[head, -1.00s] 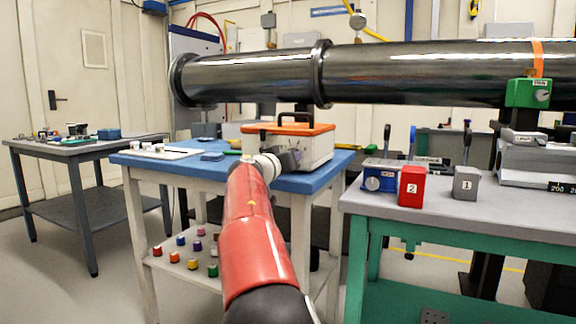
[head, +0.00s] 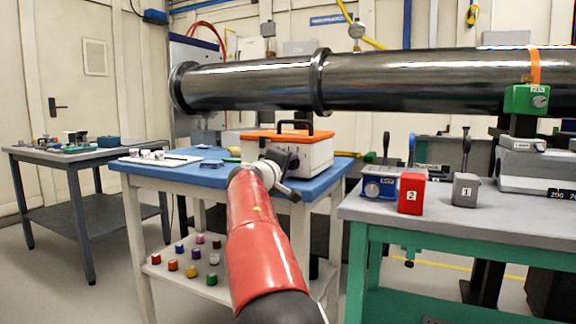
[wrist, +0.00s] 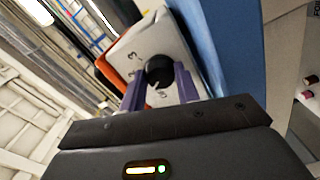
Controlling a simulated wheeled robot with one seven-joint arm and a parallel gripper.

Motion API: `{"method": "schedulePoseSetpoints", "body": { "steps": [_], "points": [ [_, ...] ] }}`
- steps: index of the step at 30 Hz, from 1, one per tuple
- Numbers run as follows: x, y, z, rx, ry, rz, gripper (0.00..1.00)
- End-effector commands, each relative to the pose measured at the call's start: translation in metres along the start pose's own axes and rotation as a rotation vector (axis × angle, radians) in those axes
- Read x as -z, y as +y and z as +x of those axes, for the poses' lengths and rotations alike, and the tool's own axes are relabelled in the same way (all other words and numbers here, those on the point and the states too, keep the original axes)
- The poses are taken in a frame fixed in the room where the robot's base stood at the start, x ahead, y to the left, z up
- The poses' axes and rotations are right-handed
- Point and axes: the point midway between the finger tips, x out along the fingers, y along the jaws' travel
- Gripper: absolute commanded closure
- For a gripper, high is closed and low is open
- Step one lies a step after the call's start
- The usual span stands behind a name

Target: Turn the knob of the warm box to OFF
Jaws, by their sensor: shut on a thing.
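The warm box (head: 310,158) is a white box with an orange lid and black handle, standing on the blue-topped table. Its face also shows in the wrist view (wrist: 147,48), with digits printed around a black knob (wrist: 158,72). My gripper (wrist: 160,79) has its two purple fingers shut on the knob, one on each side. In the head view my gripper (head: 284,160) is at the front of the box and hides the knob. The OFF mark cannot be made out, so I cannot tell the knob's setting.
A large dark pipe (head: 420,78) runs above and behind the box. A grey-topped bench (head: 460,211) at right holds a blue dial box (head: 379,183), a red block (head: 411,192) and a grey block (head: 465,190). Several small jars stand on the blue table's lower shelf (head: 212,284).

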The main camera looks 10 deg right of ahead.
Motion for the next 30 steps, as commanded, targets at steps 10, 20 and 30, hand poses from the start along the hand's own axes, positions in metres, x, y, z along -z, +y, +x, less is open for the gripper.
{"method": "schedulePoseSetpoints", "body": {
  "steps": [10, 20, 30],
  "points": [
    [0.0013, 0.0014, -0.0002, 0.001, 0.002, -0.314, 0.91],
    [0.0013, 0.0012, -0.0002, 0.001, 0.002, -0.514, 0.91],
    [0.0011, 0.0004, -0.0002, 0.001, 0.002, -0.591, 0.91]
  ]
}}
